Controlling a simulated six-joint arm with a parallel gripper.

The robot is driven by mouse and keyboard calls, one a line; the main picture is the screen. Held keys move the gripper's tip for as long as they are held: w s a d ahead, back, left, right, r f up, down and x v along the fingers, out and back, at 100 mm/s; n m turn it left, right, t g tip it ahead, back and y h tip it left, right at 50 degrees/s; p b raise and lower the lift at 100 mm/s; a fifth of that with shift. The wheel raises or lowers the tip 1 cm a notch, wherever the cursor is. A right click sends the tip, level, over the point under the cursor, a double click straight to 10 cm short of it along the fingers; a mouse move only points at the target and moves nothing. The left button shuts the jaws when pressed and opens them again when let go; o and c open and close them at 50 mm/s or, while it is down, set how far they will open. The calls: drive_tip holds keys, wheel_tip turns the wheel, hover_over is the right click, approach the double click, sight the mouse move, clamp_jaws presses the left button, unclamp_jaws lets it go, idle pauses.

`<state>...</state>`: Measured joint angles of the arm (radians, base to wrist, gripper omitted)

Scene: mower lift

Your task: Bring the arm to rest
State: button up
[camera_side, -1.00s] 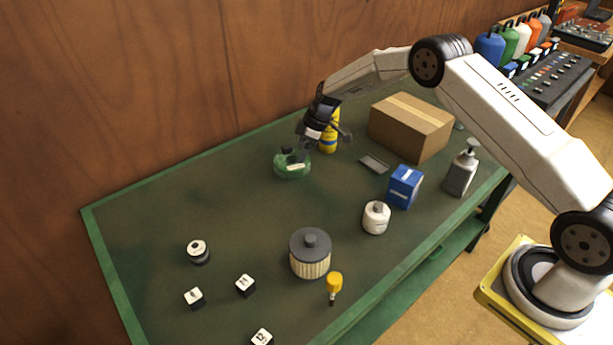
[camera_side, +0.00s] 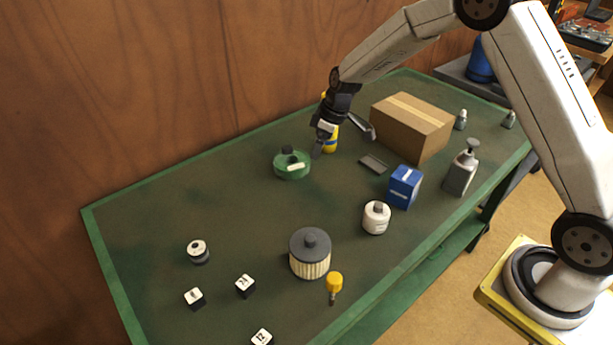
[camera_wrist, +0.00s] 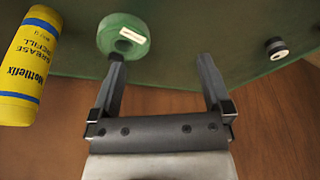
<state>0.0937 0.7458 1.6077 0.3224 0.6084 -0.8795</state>
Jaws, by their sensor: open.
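My gripper (camera_side: 343,142) is open and empty above the far part of the green table (camera_side: 240,215). In the wrist view its two fingers (camera_wrist: 160,75) stand well apart with nothing between them.
A cardboard box (camera_side: 412,125), a blue box (camera_side: 404,186), a white canister (camera_side: 376,217) and a pump bottle (camera_side: 461,170) stand to the right. A pleated filter (camera_side: 310,258) and small blocks are in front. A wooden wall (camera_side: 130,90) rises behind.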

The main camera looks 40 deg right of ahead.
drive_tip(key=s+a+r+m+h, duration=0.1)
drive_tip(key=s+r+m, duration=0.1)
drive_tip(key=s, duration=1)
drive_tip(key=s+r+m+h, duration=0.1)
drive_tip(key=s+r+m, duration=0.2)
drive_tip(key=s, duration=1)
drive_tip(key=shift+s+a+m, duration=0.25)
drive_tip(key=shift+a+m, duration=0.15)
drive_tip(key=shift+m, duration=0.2)
